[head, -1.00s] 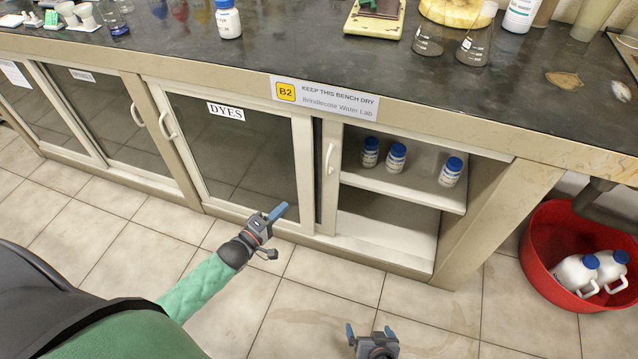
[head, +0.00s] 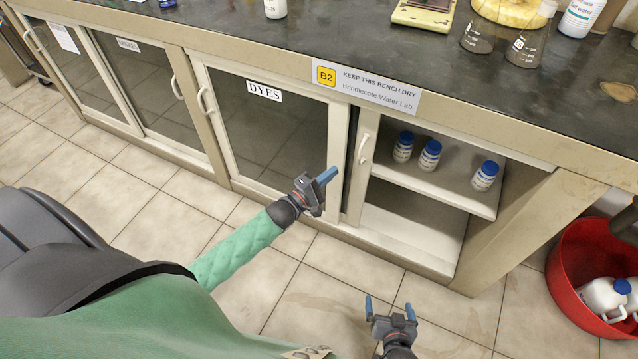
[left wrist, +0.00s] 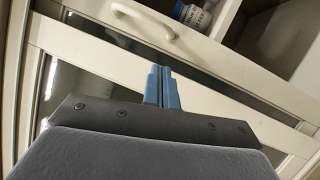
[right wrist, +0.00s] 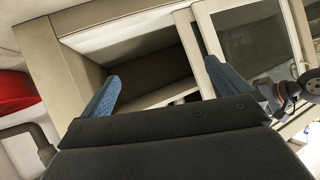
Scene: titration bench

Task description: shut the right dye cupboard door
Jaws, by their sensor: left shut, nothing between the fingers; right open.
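The right dye cupboard door (head: 357,180) is slid left, mostly behind the glass door labelled DYES (head: 275,125). Its pale frame and white handle (head: 364,150) show, and the right opening (head: 420,205) is uncovered. My left gripper (head: 327,176) is shut and empty, in front of the doors, just left of and below the handle. In the left wrist view the handle (left wrist: 145,20) lies beyond the shut blue fingers (left wrist: 162,87), apart from them. My right gripper (head: 390,309) is open and empty, low over the floor; in the right wrist view its fingers (right wrist: 160,85) face the open compartment.
Several white bottles with blue caps (head: 430,155) stand on the shelf inside the opening. A red tub (head: 566,270) with white jugs (head: 605,298) stands on the floor at the right. The bench top (head: 330,40) overhangs the doors. The tiled floor before the cupboard is clear.

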